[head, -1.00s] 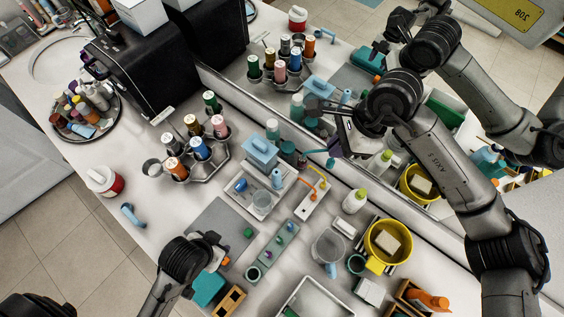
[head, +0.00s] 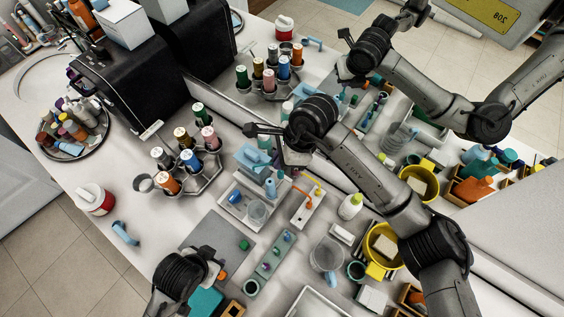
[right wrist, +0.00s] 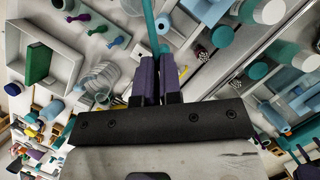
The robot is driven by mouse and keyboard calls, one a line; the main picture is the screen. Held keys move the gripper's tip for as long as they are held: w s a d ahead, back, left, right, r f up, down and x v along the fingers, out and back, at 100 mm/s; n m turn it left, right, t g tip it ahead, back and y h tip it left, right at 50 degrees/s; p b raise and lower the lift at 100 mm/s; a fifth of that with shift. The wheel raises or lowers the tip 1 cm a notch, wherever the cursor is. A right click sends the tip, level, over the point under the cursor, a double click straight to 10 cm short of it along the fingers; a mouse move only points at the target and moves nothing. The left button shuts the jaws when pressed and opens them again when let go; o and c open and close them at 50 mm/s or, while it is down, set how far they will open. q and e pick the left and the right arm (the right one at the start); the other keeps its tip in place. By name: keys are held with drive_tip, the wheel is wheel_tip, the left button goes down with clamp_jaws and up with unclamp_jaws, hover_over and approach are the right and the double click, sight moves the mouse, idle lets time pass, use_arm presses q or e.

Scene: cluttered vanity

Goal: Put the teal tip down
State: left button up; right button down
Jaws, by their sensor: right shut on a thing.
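The teal tip shows in the right wrist view as a slim teal rod (right wrist: 149,25) standing out from between the purple fingers. My right gripper (right wrist: 158,78) is shut on it. In the head view my right gripper (head: 252,130) is above the back of the counter, near the light-blue box and the spool rack; the teal tip cannot be made out there. My left gripper (head: 217,270) is low in the head view, beside the grey mat (head: 215,238); its finger gap is not clear.
A spool rack (head: 205,180) stands left of my right gripper. A white tray (head: 235,210) holds a cup. A teal strip with small knobs (head: 268,265), a clear jug (head: 326,256) and a yellow bowl (head: 378,258) crowd the front. A mirror runs along the back.

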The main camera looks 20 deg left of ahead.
sight(282, 172)
drive_tip(key=shift+f, duration=0.95)
use_arm(q)
drive_tip(key=shift+d+f, duration=0.15)
drive_tip(key=shift+f, duration=0.05)
drive_tip(key=shift+a+f+b, duration=0.2)
drive_tip(key=shift+f+b, duration=0.6)
drive_tip(key=shift+b, duration=0.05)
use_arm(e)
drive_tip(key=shift+f, duration=0.6)
use_arm(q)
drive_tip(key=shift+f, duration=0.1)
drive_tip(key=shift+d, duration=0.15)
use_arm(e)
drive_tip(key=c, duration=1.3)
unclamp_jaws()
use_arm(q)
drive_tip(key=shift+r, duration=0.2)
use_arm(e)
drive_tip(key=shift+r, duration=0.1)
